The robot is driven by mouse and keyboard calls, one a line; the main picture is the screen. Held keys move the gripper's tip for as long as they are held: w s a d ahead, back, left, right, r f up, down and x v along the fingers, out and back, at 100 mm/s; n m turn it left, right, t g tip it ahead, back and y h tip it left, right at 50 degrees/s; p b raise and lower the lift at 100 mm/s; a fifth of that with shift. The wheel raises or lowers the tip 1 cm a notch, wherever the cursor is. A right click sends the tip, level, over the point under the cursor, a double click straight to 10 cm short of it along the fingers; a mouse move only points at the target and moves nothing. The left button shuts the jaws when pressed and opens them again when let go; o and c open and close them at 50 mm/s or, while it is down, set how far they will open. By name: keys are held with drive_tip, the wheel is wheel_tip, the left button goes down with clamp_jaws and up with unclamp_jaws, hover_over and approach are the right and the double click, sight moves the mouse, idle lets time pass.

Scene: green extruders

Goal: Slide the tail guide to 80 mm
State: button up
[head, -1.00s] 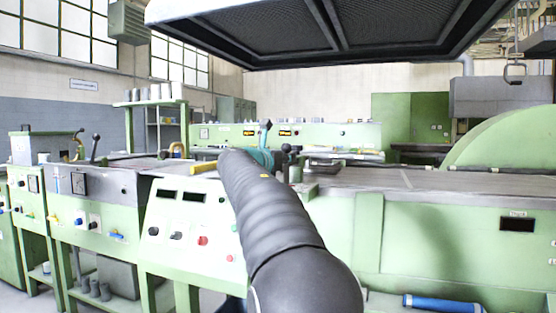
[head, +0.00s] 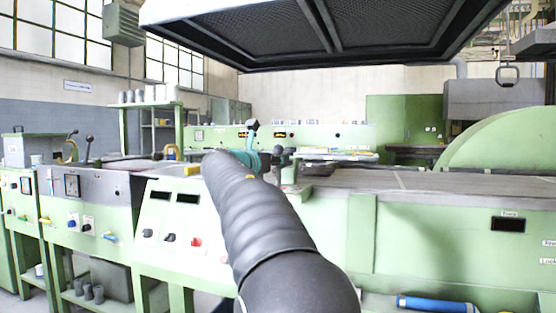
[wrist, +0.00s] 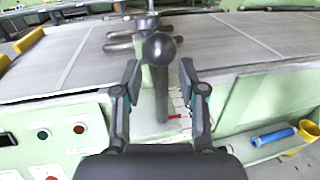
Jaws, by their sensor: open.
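In the wrist view, a dark ball knob (wrist: 159,47) stands between and just beyond the fingertips of my gripper (wrist: 160,68). Below it a grey post (wrist: 161,95) runs down between the fingers. Dark horizontal bars (wrist: 122,42) lie behind the knob over the grey bed; this assembly looks like the tail guide. My gripper is open, with a gap visible on both sides of the post. A small red mark (wrist: 175,116) shows beside the post; no scale reading is legible. In the head view my arm hides most of the gripper and guide.
The grey bed (wrist: 232,40) extends to both sides. A control panel (head: 172,222) with knobs and buttons is at front left. A blue cylinder (head: 440,304) lies low at right. A dark-framed hood (head: 330,35) hangs overhead. Yellow pieces (wrist: 28,41) sit at the bed's left.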

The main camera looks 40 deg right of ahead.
drive_tip(key=v, duration=1)
drive_tip(key=shift+a, duration=0.2)
drive_tip(key=shift+s+r, duration=0.1)
